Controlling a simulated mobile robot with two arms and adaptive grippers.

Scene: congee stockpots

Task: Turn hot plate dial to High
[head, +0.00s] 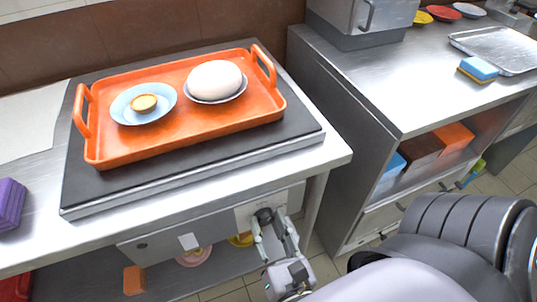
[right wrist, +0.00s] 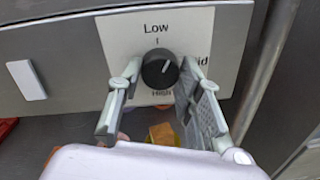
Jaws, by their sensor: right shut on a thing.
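The hot plate (head: 200,152) is a wide dark slab on the steel counter. Its dial (right wrist: 160,69) is a round black knob on a pale label plate (right wrist: 215,25) on the counter's front panel. The plate reads Low above the knob, High below, and a partly hidden "id" at right. A small pale mark on the knob sits toward its upper right, between Low and the right-hand label. My right gripper (head: 274,232) is at the panel, its fingers on either side of the dial, shut on it. The dial also shows in the head view (head: 264,213). My left gripper is out of view.
An orange tray (head: 190,137) with a tart in a blue bowl (head: 143,104) and a white rounded thing (head: 214,80) rests on the hot plate. A metal cabinet (head: 345,130) stands close right of the panel. A lower shelf (head: 190,275) holds plates.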

